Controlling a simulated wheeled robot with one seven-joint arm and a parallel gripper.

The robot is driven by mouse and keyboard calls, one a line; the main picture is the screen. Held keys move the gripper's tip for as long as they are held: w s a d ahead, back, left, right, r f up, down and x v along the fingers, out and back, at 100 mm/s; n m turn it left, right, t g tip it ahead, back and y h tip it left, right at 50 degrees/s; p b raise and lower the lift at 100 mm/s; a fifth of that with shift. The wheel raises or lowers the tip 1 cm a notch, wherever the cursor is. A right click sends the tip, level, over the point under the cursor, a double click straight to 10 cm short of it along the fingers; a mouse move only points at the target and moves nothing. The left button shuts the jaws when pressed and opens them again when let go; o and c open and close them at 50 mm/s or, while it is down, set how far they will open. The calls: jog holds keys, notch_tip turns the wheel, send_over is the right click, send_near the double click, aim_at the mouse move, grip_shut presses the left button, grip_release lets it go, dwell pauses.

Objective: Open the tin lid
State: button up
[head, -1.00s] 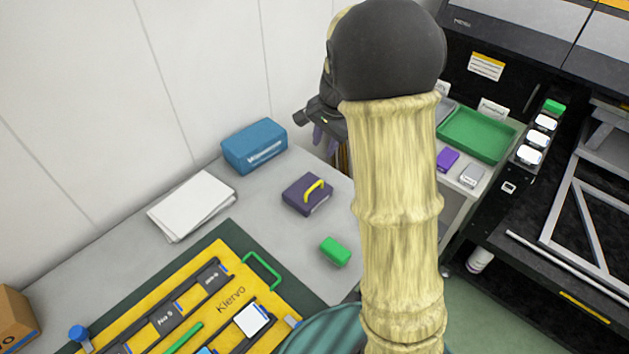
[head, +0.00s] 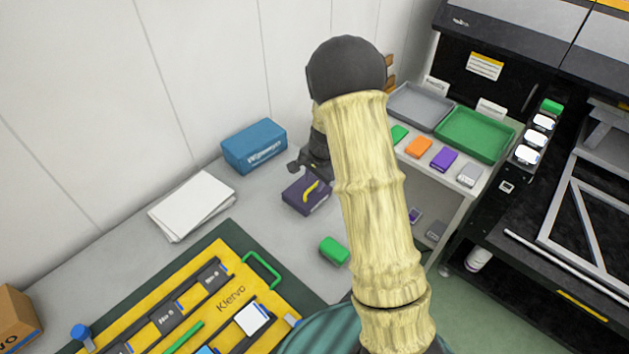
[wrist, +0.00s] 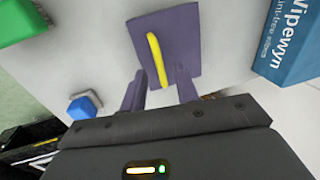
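The tin is a dark purple box (head: 299,199) with a yellow handle (head: 311,189) on its lid, sitting on the grey bench. The lid looks closed. In the wrist view the purple lid (wrist: 184,40) and its yellow handle (wrist: 157,58) lie just ahead of my fingers. My gripper (wrist: 160,82) is open, with its two purple fingers apart and nothing between them. The near end of the handle points into the gap between them. In the head view my gripper (head: 317,172) is at the tin's back right, its fingertips partly hidden.
A blue wipes box (head: 254,146) stands behind the tin, close on the right in the wrist view. A small blue piece (wrist: 83,107) sits left of my fingers. White papers (head: 193,205) and a yellow board (head: 215,300) lie left.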

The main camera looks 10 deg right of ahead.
jog(key=shift+a+f, duration=0.1)
jog(key=shift+f, duration=0.45)
jog(key=shift+c, duration=0.2)
jog(key=shift+w, duration=0.1)
grip_shut()
jog(key=shift+r, duration=0.15)
